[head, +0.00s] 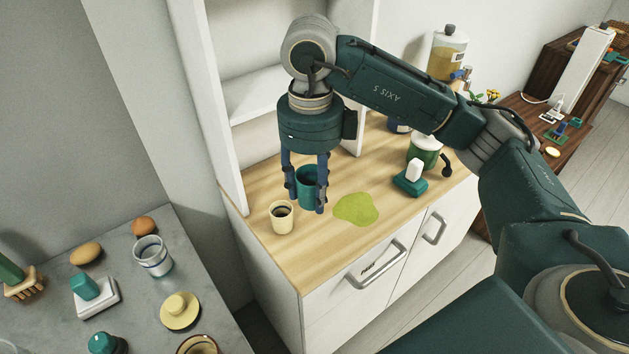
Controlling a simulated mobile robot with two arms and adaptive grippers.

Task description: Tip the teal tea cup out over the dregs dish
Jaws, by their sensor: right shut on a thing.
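The teal tea cup (308,174) is between the fingers of my right gripper (305,200), which points down over the wooden counter. The gripper is shut on the cup. The cup looks upright; I cannot tell whether its base touches the counter. The fingers hide part of its sides, and its contents do not show. A cream cup (282,221) with dark contents stands just left of the gripper. A flat yellow-green irregular patch (356,209) lies to the right. I cannot tell for sure which thing is the dregs dish. My left gripper is not in view.
A teal block with a white top (411,182) and a green-and-white pot (424,151) stand at the right of the counter (305,258). A white shelf upright (218,130) rises at its left. A grey table (130,300) with several small items is at lower left.

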